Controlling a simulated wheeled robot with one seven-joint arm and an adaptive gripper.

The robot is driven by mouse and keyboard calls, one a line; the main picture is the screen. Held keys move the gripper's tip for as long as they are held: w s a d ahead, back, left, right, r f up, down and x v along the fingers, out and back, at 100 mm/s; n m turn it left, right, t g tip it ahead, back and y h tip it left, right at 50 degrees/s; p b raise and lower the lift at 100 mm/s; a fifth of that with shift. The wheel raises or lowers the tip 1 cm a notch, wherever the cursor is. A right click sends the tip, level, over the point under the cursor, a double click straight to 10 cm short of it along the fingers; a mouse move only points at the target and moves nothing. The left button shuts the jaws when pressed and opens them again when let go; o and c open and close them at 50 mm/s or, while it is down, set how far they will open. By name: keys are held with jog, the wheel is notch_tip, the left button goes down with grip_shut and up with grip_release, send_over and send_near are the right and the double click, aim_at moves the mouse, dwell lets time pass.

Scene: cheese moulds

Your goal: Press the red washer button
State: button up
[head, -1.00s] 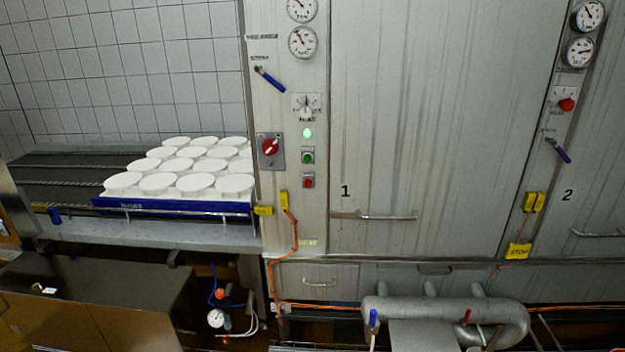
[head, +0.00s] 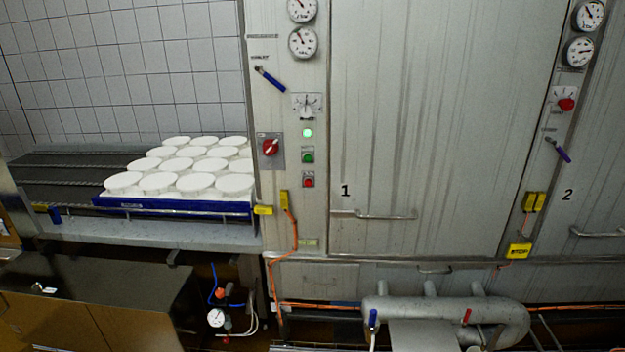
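The red washer button (head: 308,180) is a small red push button in a grey square housing. It sits low on the narrow metal control panel (head: 314,222) left of the door marked 1. A green button (head: 308,157) is directly above it, and a lit green lamp (head: 307,133) is above that. Nothing covers the red button. My gripper and arm do not show in the head view.
A red rotary switch (head: 270,148) and a blue lever (head: 270,79) are on the same panel. A blue tray (head: 150,206) of white moulds stands on the conveyor at left. Below right is a thick grey pipe (head: 400,306). An orange cable (head: 292,235) hangs under the buttons.

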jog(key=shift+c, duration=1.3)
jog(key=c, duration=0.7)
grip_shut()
